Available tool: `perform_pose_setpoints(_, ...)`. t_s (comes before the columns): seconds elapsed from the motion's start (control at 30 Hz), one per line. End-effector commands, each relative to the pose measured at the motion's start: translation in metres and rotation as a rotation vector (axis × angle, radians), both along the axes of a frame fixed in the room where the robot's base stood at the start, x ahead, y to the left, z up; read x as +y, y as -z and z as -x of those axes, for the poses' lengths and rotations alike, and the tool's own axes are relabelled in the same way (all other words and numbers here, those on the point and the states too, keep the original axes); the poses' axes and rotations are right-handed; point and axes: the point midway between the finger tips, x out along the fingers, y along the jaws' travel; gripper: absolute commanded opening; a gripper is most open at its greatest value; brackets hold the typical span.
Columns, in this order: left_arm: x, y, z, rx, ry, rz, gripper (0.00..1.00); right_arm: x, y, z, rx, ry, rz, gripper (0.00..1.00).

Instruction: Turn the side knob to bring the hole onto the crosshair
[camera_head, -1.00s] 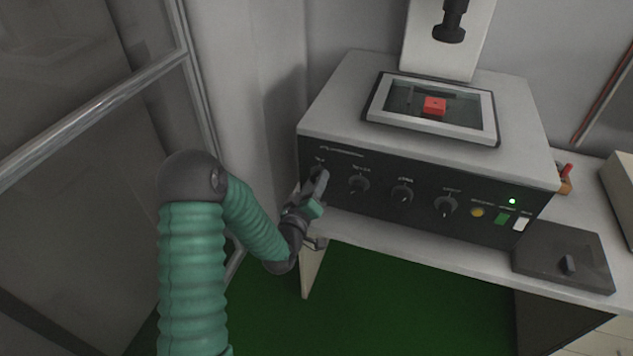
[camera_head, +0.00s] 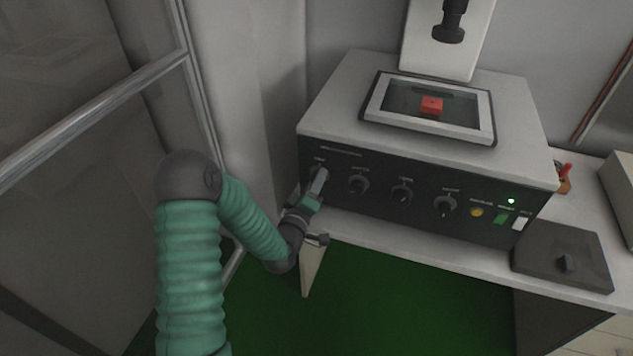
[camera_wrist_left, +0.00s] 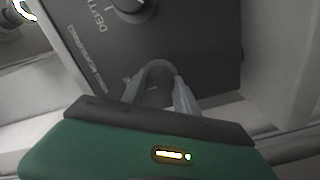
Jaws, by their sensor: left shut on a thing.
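My left gripper (camera_head: 318,184) is at the leftmost knob on the dark front panel of a grey machine (camera_head: 540,155). In the left wrist view its two fingers (camera_wrist_left: 160,88) are shut on this knob (camera_wrist_left: 156,92), which they partly hide. The knob's label is not readable. A red block (camera_head: 431,106) sits inside the framed window (camera_head: 378,101) on top of the machine. A small dark mark shows on the block's top, too small to tell as the hole. I cannot make out the crosshair. My right gripper is not in view.
Several other knobs line the panel; the neighbouring one (camera_head: 358,185) is labelled DEPTH in the left wrist view (camera_wrist_left: 130,8). A dark slab (camera_head: 562,258) lies on the bench at right. A glazed metal frame (camera_head: 95,115) stands at left.

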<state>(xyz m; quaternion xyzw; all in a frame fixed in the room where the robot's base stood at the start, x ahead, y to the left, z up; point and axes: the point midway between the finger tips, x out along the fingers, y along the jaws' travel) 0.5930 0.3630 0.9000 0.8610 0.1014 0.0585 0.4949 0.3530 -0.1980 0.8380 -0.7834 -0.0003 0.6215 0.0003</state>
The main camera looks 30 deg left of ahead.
Motion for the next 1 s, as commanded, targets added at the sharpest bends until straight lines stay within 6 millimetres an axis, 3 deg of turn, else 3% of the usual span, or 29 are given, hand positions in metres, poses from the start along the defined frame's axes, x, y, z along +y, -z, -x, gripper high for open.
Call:
perform_pose_setpoints(0.03,0.002,0.003,0.002,0.007,-0.006,0.002,0.00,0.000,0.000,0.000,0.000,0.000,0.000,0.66)
perform_pose_setpoints(0.07,0.002,0.003,0.002,0.007,-0.006,0.002,0.38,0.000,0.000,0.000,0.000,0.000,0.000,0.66)
perform_pose_setpoints(0.2,0.002,0.002,0.001,0.006,-0.004,0.000,0.57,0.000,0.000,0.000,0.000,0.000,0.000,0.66)
perform_pose_setpoints(0.57,0.000,0.001,0.004,0.004,-0.002,0.000,0.57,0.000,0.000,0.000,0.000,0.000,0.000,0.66)
perform_pose_setpoints(0.67,-0.003,0.002,0.018,0.004,-0.003,0.000,0.57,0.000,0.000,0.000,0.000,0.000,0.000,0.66)
perform_pose_setpoints(0.9,-0.018,0.003,0.084,0.008,-0.004,0.003,0.57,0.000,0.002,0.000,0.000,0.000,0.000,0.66)
perform_pose_setpoints(1.0,-0.022,-0.009,0.100,0.012,-0.002,0.007,0.57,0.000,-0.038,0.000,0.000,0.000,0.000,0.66)
